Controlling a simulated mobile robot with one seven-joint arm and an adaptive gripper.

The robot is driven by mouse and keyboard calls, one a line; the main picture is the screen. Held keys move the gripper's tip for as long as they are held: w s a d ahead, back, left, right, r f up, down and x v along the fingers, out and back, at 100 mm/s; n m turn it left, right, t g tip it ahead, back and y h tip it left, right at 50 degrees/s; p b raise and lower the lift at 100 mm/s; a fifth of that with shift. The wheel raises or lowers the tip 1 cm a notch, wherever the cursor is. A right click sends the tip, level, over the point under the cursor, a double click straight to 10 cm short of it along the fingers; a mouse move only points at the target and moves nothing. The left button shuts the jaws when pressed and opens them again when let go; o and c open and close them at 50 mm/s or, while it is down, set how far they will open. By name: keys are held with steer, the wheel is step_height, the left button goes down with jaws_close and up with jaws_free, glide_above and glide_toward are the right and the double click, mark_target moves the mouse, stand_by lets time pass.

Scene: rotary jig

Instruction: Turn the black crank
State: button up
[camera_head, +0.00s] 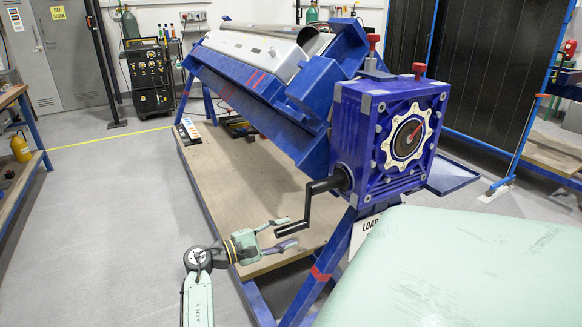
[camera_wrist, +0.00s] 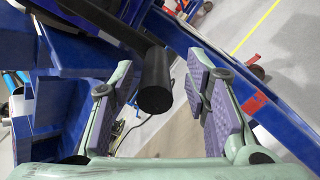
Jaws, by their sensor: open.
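The black crank (camera_head: 307,206) comes out of the side of the blue gearbox (camera_head: 345,130) and bends down, its handle pointing left toward my gripper. In the wrist view the crank handle (camera_wrist: 155,82) shows as a black cylinder, its round end facing the camera. My gripper (camera_head: 292,231) is open at the handle. Its two purple-padded fingers stand to the left and right of the handle in the wrist view (camera_wrist: 165,98), with gaps showing on both sides. I cannot tell how deep the handle reaches between the pads.
A blue frame leg (camera_head: 325,262) with a red band stands just right of my gripper. A wooden shelf (camera_head: 225,190) lies below the blue jig beam, which carries a silver workpiece (camera_head: 250,48). Open grey floor (camera_head: 100,220) lies to the left.

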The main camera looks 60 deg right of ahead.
steer(key=v, duration=0.9)
steer(key=shift+a, duration=0.1)
stand_by(0.4)
